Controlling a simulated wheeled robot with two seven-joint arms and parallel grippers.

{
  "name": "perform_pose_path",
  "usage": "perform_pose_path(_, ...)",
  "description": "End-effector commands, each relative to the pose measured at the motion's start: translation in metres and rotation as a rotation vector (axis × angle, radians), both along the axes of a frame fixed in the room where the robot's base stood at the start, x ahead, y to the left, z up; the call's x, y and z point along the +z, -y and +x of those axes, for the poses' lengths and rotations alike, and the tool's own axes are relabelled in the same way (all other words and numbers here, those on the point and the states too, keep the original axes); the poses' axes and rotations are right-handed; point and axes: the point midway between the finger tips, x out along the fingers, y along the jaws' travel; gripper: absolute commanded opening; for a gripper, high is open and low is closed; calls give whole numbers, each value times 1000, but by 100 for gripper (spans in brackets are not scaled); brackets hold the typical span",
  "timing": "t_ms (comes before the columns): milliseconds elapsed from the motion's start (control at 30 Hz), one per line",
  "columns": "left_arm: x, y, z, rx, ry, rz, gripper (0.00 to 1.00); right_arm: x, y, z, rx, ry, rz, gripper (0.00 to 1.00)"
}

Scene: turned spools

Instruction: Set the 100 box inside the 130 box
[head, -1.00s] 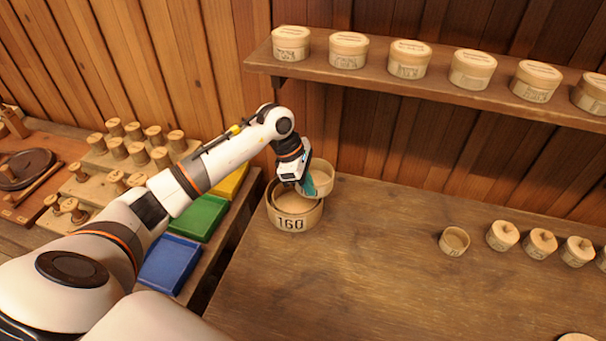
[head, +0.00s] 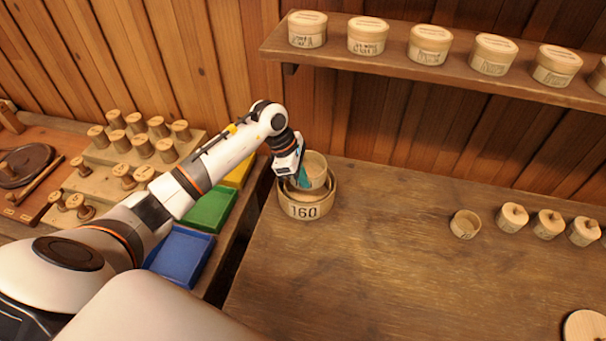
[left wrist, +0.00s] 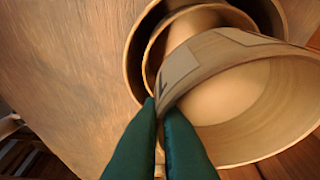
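The 160 box (head: 304,211) stands open on the bench, its number facing me. A smaller open box, which I take for the 130 box, sits inside it; its rim (left wrist: 152,50) shows in the left wrist view, its number hidden. My left gripper (head: 302,181) is shut on the wall of a still smaller open box, taken for the 100 box (head: 316,167). In the left wrist view the held box (left wrist: 240,105) overlaps the right part of the nested boxes. Whether it touches them I cannot tell. My right gripper is out of view.
A small open box (head: 465,224) stands right of centre, beside several knobbed pieces (head: 512,217). A round wooden disc (head: 585,327) lies at the lower right. A shelf (head: 440,75) with several lidded boxes hangs above. Coloured trays (head: 180,257) lie left; the middle bench is clear.

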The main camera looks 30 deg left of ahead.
Motion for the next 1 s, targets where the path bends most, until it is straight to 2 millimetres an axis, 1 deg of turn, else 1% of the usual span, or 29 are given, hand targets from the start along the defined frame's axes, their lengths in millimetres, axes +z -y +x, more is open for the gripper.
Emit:
perform_pose_path(200, 0, 0, 0, 0, 1, 0, 0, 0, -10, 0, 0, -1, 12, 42)
perform_pose_path(333, 0, 0, 0, -1, 0, 0, 0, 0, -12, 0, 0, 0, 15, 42)
perform_pose_path(767, 0, 0, 0, -1, 2, 1, 0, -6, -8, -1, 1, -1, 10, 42)
perform_pose_path(1000, 1, 0, 0, -1, 1, 0, 0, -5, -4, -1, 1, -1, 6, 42)
